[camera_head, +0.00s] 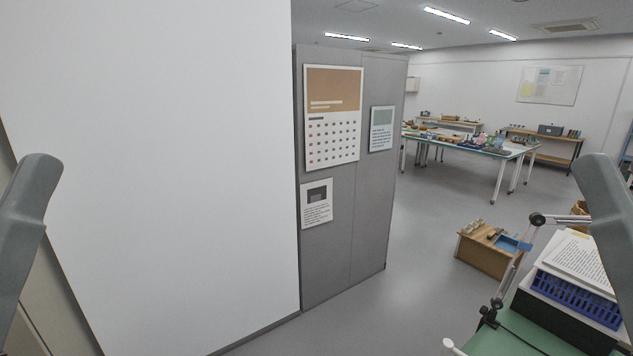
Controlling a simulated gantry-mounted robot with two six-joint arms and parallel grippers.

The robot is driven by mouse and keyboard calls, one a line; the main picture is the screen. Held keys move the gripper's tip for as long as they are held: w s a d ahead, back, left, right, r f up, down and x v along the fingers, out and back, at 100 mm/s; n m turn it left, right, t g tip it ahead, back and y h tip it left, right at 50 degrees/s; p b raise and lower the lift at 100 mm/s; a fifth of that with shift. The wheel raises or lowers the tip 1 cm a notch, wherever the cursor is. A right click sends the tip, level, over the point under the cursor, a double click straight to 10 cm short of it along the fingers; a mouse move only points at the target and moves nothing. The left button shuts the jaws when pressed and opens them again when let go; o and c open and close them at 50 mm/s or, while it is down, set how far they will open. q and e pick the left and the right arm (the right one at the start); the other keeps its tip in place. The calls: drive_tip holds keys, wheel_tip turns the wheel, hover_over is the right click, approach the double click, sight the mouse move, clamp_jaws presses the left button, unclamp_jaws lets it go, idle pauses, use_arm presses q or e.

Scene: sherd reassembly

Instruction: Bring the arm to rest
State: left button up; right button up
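Neither of my grippers shows in the head view. A grey link of my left arm stands at the left edge, and a grey link of my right arm stands at the right edge. Both links run out of the frame, so what the grippers hold, if anything, is hidden. No sherds can be made out in this view.
A white wall and a grey partition (341,248) fill the left and middle. At the lower right is a green-topped table (497,342) with a blue basket (577,296). A wooden box (484,258) is on the floor. A long table (458,146) stands farther back. Grey floor lies between.

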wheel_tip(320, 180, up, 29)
drive_tip(key=p, duration=2.5)
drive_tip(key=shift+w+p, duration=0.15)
drive_tip(key=shift+p, duration=0.2)
